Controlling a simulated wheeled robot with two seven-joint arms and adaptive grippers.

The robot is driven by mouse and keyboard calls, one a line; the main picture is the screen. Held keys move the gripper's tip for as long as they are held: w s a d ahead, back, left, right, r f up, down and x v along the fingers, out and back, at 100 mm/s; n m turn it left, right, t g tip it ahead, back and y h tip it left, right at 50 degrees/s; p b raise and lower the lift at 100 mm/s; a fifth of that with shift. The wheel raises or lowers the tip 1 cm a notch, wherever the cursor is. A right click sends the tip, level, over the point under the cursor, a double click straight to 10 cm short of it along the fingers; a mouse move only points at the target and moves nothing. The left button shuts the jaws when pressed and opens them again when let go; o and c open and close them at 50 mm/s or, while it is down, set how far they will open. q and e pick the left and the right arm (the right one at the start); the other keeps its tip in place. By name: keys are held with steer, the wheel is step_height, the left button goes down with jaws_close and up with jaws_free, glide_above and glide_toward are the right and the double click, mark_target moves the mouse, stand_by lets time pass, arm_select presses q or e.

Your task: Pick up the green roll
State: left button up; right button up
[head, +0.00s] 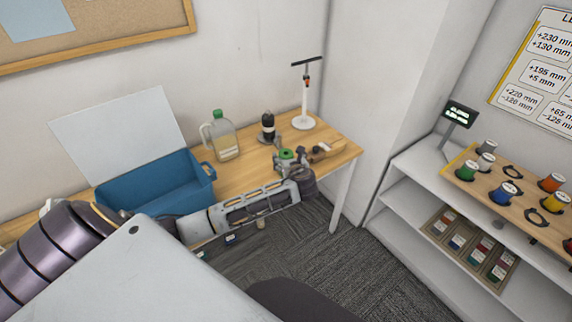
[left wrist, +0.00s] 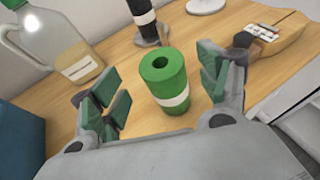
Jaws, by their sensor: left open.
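The green roll (left wrist: 168,80) stands upright on the wooden table in the left wrist view, with a hole in its top and a white band around its lower part. In the head view the green roll (head: 287,154) shows partly behind my left gripper (head: 291,163). In the left wrist view my left gripper (left wrist: 160,95) is open, with one green-padded finger on each side of the roll. A gap shows between the roll and each finger. My right gripper is not in view.
A jug (head: 222,136) with a green cap, a black bottle (head: 268,127) and a white stand (head: 304,115) are behind the roll. A blue bin (head: 160,184) is left. A wooden object (left wrist: 272,32) lies close right. Shelves (head: 410,190) with more rolls stand far right.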

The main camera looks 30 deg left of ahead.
mark_target(285, 152)
arm_select(q)
steer(key=shift+x, duration=2.6)
steer(key=c, duration=1.5)
step_height(285, 152, up, 10)
